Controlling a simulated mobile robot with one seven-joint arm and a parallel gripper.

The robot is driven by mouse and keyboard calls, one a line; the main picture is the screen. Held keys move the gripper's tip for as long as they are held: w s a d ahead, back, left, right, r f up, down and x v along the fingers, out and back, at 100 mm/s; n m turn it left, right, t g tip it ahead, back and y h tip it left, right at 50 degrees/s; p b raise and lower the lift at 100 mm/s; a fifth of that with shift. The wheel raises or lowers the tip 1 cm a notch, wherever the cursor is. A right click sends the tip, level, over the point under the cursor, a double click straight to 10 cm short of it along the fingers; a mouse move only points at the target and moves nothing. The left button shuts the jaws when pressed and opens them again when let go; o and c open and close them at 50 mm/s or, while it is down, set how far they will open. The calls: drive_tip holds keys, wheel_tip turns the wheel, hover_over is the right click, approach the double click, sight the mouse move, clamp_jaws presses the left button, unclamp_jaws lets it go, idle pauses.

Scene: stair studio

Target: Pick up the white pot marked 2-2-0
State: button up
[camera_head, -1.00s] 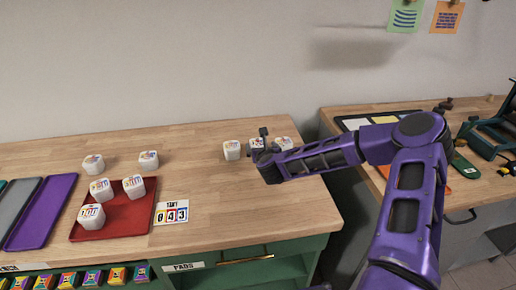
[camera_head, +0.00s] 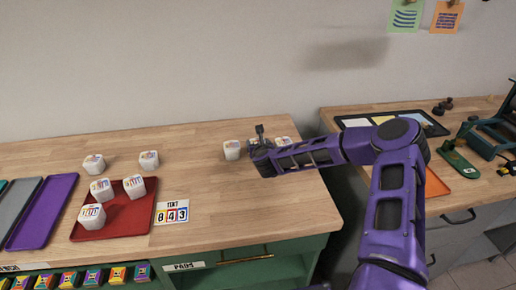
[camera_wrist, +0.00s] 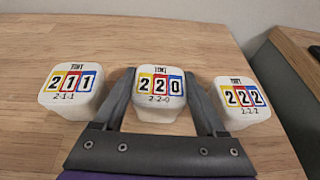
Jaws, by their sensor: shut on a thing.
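The white pot marked 2-2-0 (camera_wrist: 160,92) stands between my gripper's fingers in the wrist view, its label facing the camera. My gripper (camera_wrist: 161,106) is shut on it, one finger at each side. In the head view my gripper (camera_head: 257,143) is at the back right of the wooden bench and mostly hides this pot. A white pot marked 2-1-1 (camera_wrist: 72,88) stands to the left of it. A white pot marked 2-2-2 (camera_wrist: 242,98) stands to the right. They also show in the head view, the left one (camera_head: 232,150) and the right one (camera_head: 283,141).
A red tray (camera_head: 137,212) with three white pots lies at the left, beside a card reading 843 (camera_head: 172,212). Two more pots stand behind it. Purple (camera_head: 45,210) and grey trays lie further left. The bench middle is clear. A second bench (camera_head: 440,180) stands right.

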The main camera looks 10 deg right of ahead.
drive_tip(key=c, duration=0.5)
drive_tip(key=shift+r, duration=0.1)
